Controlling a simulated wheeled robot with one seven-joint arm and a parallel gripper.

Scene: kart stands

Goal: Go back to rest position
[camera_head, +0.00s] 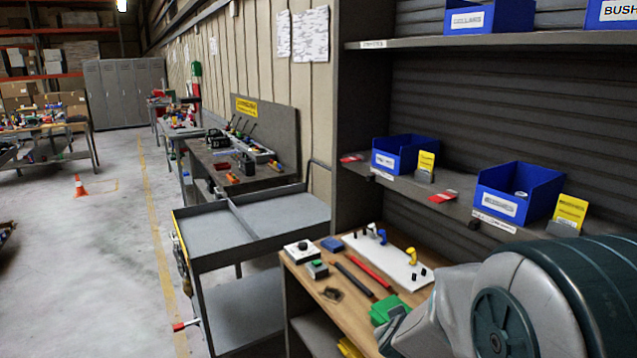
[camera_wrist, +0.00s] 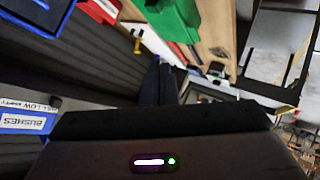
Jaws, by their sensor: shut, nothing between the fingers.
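My gripper (camera_wrist: 159,68) shows in the wrist view as two dark fingers close together, with nothing between them. The dark wrist housing with a small lit light fills the bottom of that view. In the head view my grey and dark teal arm is folded at the lower right. The gripper itself is hidden there. The wooden workbench top (camera_head: 335,312) lies just left of and below the arm. A green object (camera_head: 388,309) lies on it near my arm and also shows in the wrist view (camera_wrist: 176,18).
The shelf (camera_head: 440,193) with blue bins (camera_head: 403,155) (camera_head: 516,192) stands at the right. A white board (camera_head: 385,262) and a red tool (camera_head: 370,271) lie on the bench. A grey cart (camera_head: 213,265) stands beyond it. The floor (camera_head: 85,285) at left is clear, with an orange cone (camera_head: 80,187) farther off.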

